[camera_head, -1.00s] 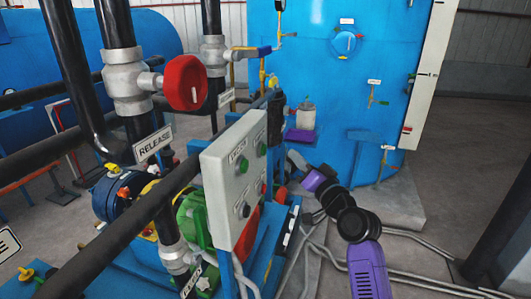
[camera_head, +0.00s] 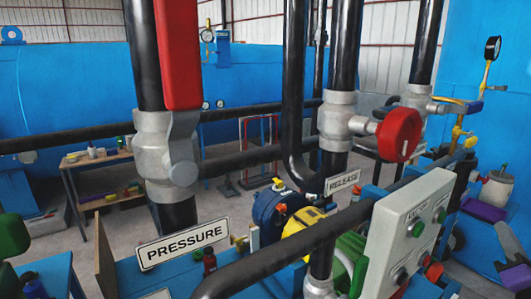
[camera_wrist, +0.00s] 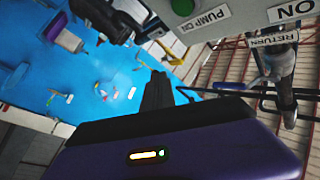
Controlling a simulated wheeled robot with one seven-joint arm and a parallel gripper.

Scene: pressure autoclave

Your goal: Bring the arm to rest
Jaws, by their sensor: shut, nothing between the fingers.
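My gripper (camera_wrist: 157,92) shows in the wrist view as two dark fingers held together above the purple wrist housing, with nothing between them. In the head view only a purple part of my arm shows at the lower right edge, and my fingertips cannot be made out. The grey control panel (camera_head: 407,232) stands left of that part. In the wrist view the panel's edge with its green button and "PUMP ON" label (camera_wrist: 208,20) is at the top, close by and apart from the fingers.
The red round handle (camera_head: 398,134) sits on the RELEASE pipe. A red lever (camera_head: 177,50) stands on the PRESSURE pipe. Black pipes cross in front of the panel. A white canister (camera_head: 497,189) stands by a purple tray (camera_head: 483,210). A blue tank (camera_head: 90,85) is behind.

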